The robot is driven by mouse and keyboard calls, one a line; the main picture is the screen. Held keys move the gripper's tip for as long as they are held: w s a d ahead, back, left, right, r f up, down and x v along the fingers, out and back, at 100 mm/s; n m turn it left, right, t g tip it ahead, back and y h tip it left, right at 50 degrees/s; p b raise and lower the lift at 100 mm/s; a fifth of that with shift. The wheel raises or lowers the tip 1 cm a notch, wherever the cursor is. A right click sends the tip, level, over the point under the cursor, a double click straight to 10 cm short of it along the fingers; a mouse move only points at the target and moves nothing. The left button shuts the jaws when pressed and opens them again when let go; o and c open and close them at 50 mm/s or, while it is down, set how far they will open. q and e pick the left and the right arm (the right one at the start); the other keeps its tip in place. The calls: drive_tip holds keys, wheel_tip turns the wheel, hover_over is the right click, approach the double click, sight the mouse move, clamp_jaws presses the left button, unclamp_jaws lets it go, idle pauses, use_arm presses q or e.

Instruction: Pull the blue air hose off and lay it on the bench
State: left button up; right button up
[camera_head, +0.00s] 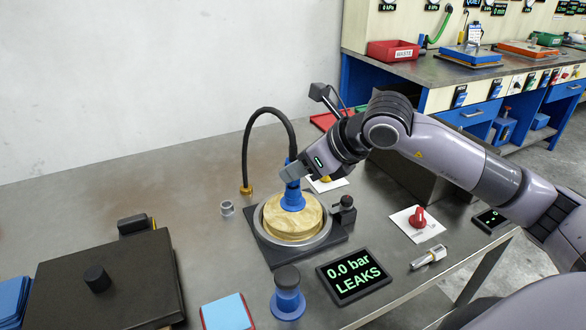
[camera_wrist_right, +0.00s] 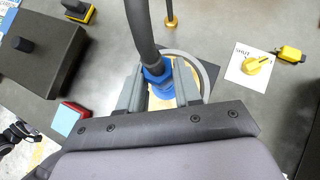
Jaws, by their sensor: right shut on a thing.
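The air hose (camera_head: 247,140) is a black tube with a blue end (camera_head: 293,182). It arches up from a brass fitting (camera_head: 246,189) on the bench (camera_head: 120,205). My right gripper (camera_head: 290,172) is shut on the blue end, above a blue cone-shaped port (camera_head: 293,202) on a tan round part in a metal ring. The blue end looks upright and in line with the port; whether they touch is partly hidden by the fingers. In the right wrist view, both fingers flank the blue end (camera_wrist_right: 157,74). My left gripper is not in view.
A display (camera_head: 355,275) reads "0.0 bar LEAKS". A blue-based knob (camera_head: 287,295) stands in front of the ring. A red knob on a white card (camera_head: 418,222) is at right. A dark plate (camera_head: 110,275) lies at left. The back-left bench is clear.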

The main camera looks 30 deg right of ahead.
sight(296, 145)
drive_tip(key=shift+r+p, duration=1.4)
drive_tip(key=shift+r, duration=1)
drive_tip(key=shift+a+f, duration=0.1)
